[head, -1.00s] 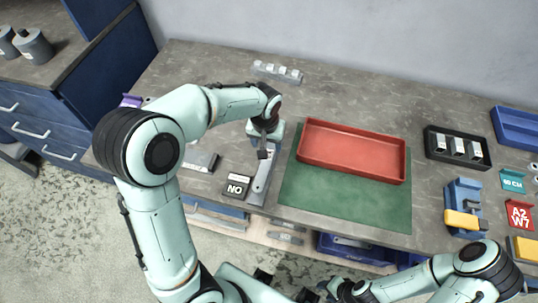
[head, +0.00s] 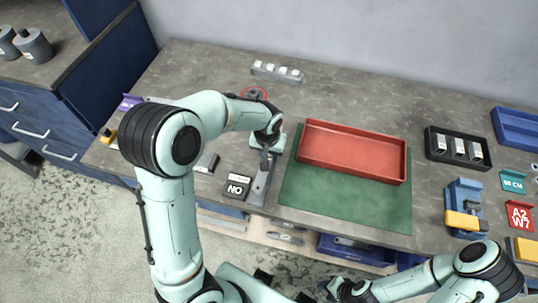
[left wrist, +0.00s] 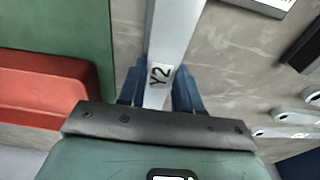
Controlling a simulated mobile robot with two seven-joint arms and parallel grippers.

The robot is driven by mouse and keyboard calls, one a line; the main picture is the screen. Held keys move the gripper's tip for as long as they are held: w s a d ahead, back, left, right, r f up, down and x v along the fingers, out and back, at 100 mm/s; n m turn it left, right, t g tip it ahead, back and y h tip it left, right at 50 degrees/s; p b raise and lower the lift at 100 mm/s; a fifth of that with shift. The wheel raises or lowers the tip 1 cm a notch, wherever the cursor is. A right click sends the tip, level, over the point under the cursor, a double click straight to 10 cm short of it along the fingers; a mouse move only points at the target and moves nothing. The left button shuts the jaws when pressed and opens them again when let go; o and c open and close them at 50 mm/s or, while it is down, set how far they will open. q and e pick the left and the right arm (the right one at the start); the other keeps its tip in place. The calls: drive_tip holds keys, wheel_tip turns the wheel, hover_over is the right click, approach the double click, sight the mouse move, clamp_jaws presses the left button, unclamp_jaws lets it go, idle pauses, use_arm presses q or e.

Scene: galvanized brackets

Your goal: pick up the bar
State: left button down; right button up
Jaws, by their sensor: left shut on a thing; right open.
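The bar is a long grey metal strip (head: 260,190) near the table's front edge, left of the green mat (head: 330,205). In the left wrist view the bar (left wrist: 177,30) runs up between the blue fingers and bears a white label reading Y2. My left gripper (left wrist: 160,90) is shut on it; in the head view this gripper (head: 266,158) is over the bar's far part and hides it. I cannot tell whether the bar is clear of the table. My right gripper (head: 336,288) is open at the bottom edge, in front of the table, apart from the bar.
A red tray (head: 352,172) lies on the mat, close right of my left gripper. A NO sign block (head: 238,186) stands just left of the bar. A black holder (head: 458,160) and blue fixture (head: 463,195) are at right. The table behind the tray is clear.

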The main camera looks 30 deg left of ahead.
sight(269, 155)
use_arm(q)
drive_tip(key=shift+r, duration=0.1)
wheel_tip(269, 155, up, 20)
drive_tip(key=p, duration=0.2)
use_arm(e)
drive_tip(key=w+r, duration=0.2)
drive_tip(key=shift+w+r, duration=0.1)
drive_tip(key=shift+r, duration=0.2)
